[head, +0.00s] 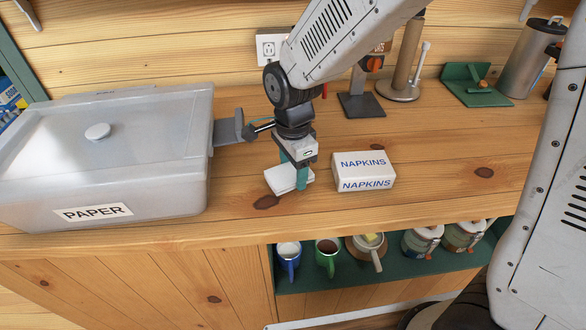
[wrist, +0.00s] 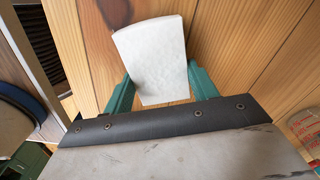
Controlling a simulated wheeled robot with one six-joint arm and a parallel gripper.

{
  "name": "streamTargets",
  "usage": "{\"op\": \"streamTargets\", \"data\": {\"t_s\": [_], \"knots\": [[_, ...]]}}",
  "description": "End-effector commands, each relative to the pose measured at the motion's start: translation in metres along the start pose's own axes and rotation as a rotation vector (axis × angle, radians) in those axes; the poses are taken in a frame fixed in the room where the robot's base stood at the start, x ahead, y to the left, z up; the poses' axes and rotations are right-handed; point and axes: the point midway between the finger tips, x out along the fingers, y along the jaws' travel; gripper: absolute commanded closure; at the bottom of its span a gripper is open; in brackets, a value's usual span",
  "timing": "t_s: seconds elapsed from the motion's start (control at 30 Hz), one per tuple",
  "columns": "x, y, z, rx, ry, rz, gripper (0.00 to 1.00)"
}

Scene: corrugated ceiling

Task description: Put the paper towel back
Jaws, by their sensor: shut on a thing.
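A white folded paper item (head: 281,180), which looks like the paper towel, is between the green fingers of my gripper (head: 294,174), low over the wooden counter. I cannot tell if it touches the counter. In the wrist view the paper towel (wrist: 152,55) stands out white between the two green fingertips (wrist: 158,88), which close on its sides. A translucent box labelled PAPER (head: 185,197) stands on the counter left of my gripper, with its lid (head: 60,140) on.
A white NAPKINS pack (head: 363,171) lies just right of my gripper. Mugs (head: 327,255) sit on a shelf below. The counter's right middle is clear.

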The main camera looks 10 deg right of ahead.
Motion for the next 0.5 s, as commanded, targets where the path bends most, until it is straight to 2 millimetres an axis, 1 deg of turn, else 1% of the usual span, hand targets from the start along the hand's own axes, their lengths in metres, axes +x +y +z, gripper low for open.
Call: {"op": "streamTargets", "data": {"t_s": [0.07, 0.27, 0.5], "knots": [[0.0054, 0.0002, 0.0001, 0.0, 0.0, 0.0, 0.75], [0.0049, 0.0001, 0.0003, 0.0, 0.0, -0.001, 0.75], [0.012, 0.0006, 0.0003, 0.0, 0.0, 0.001, 0.75]]}}
